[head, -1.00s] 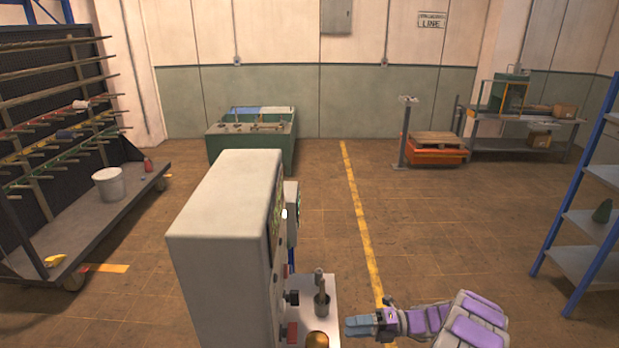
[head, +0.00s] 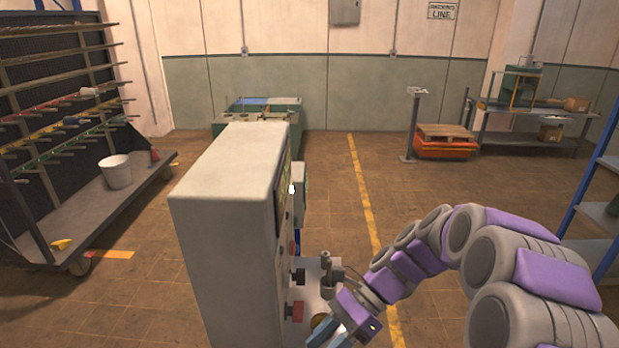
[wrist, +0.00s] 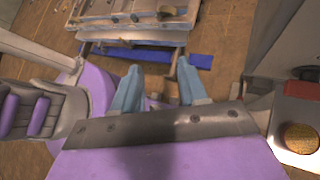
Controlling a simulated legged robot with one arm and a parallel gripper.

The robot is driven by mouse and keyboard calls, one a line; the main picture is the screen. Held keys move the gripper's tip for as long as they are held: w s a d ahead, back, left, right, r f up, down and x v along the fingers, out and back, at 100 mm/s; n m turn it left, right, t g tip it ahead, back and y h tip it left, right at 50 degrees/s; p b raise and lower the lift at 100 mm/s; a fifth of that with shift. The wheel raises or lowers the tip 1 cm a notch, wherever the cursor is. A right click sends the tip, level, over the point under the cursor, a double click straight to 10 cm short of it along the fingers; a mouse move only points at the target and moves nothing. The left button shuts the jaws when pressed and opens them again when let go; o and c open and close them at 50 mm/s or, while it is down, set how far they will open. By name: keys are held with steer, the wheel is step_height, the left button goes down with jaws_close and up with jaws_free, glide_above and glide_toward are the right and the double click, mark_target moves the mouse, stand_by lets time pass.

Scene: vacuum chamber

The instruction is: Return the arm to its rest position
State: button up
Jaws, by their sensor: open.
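My arm (head: 425,250) is bent in an arch at the right of the head view, with its lower end pointing down and left. My gripper (head: 328,340) is at the bottom edge, partly cut off, beside the small white shelf of the grey cabinet. In the wrist view my gripper (wrist: 160,75) shows two blue fingers spread apart with nothing between them.
The tall grey cabinet (head: 225,220) stands close on the left of my gripper, with a red block (head: 297,311) and dark knobs on its side. A brass dome (wrist: 300,137) lies to the right in the wrist view. Open floor (head: 440,215) extends behind my arm.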

steer(key=s+d+f+n+t+h+b, duration=0.2)
steer(key=s+d+n+h+b, duration=0.1)
steer(key=s+n, duration=0.4)
steer(key=s+d+f+n+t+h+b, duration=0.2)
steer(key=s+d+n+h, duration=0.4)
steer(key=s, duration=0.8)
steer(key=shift+d+f+n+h+b, duration=0.3)
steer(key=shift+d+f+n+b, duration=0.25)
steer(key=shift+d+n, duration=0.5)
steer(key=shift+o, duration=0.2)
